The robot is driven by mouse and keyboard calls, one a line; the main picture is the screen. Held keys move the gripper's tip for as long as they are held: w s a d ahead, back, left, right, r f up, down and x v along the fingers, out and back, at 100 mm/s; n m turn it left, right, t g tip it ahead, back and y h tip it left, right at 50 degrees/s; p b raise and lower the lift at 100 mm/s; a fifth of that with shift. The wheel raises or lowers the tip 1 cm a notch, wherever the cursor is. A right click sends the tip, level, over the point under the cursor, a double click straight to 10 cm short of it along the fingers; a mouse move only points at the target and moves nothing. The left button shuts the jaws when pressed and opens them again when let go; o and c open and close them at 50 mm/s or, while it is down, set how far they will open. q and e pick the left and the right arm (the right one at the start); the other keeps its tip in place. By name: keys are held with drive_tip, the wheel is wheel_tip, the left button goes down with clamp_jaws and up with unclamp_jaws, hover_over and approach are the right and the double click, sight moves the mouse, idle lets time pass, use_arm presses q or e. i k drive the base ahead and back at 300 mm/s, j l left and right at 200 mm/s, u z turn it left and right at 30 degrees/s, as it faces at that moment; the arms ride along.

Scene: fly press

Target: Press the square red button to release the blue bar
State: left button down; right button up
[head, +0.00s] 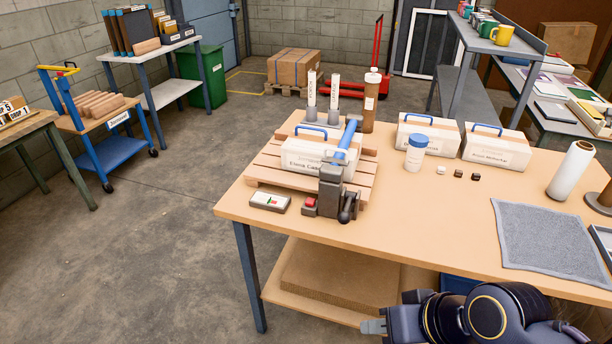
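The small red button (310,202) sits on the left side of a dark clamp-like block (331,190) at the front edge of a slatted wooden pallet (262,172) on the table. The blue bar (350,134) slants up and back from the block, across a white labelled case (302,160) on the pallet. My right gripper (373,327) is low in front of the table's front edge, well below and apart from the button. Its pale fingertips point left, and their gap is not clear. My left gripper is out of view.
A flat grey box (270,201) with a red-and-green mark lies left of the block. A grey mat (545,238) lies at right. The front middle tabletop (430,225) is clear.

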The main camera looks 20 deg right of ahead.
sight(310, 201)
drive_tip(key=i+l, duration=0.2)
drive_tip(key=l, duration=0.2)
drive_tip(key=i+l, duration=0.45)
drive_tip(key=l, duration=0.3)
drive_tip(key=j+u, duration=0.05)
